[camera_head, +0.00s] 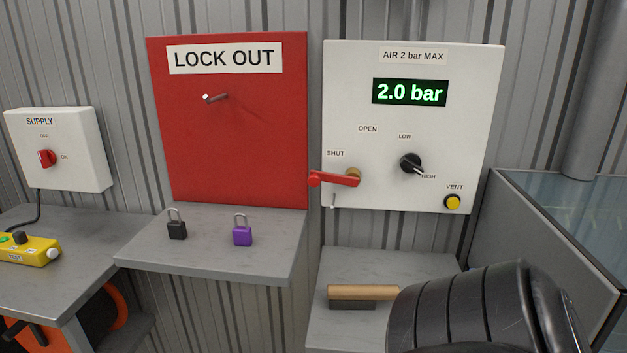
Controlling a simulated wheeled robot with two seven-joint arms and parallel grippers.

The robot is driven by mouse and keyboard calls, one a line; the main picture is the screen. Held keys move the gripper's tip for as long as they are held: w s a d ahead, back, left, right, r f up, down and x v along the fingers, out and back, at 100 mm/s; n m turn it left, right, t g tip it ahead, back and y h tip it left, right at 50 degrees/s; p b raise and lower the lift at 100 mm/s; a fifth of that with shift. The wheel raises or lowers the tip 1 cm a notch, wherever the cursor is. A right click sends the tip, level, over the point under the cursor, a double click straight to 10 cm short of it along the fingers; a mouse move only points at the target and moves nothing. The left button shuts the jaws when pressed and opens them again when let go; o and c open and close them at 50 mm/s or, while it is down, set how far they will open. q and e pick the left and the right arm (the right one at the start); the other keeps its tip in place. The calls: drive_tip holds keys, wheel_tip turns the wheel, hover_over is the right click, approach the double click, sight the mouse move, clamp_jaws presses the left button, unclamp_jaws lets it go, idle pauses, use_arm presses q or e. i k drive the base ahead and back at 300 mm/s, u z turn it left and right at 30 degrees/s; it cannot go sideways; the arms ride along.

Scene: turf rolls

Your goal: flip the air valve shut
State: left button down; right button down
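The air valve's red lever (334,179) is on the lower left of the white air panel (465,120). It lies nearly level and points left from its brass pivot (353,173). Its free end is just below the SHUT label (335,153), and the OPEN label (368,129) is above the pivot. The green display (410,93) reads 2.0 bar. Neither of my grippers is in view, and nothing touches the lever.
The red lock-out board (240,150) has a peg (216,97). A black padlock (177,230) and a purple padlock (242,235) stand on the shelf below. A wooden-handled tool (362,293) lies lower right, beside a large black ribbed shape in front.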

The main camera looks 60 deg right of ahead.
sight(315, 178)
drive_tip(key=z, duration=2.95)
drive_tip(key=i, duration=0.2)
drive_tip(key=u, duration=0.65)
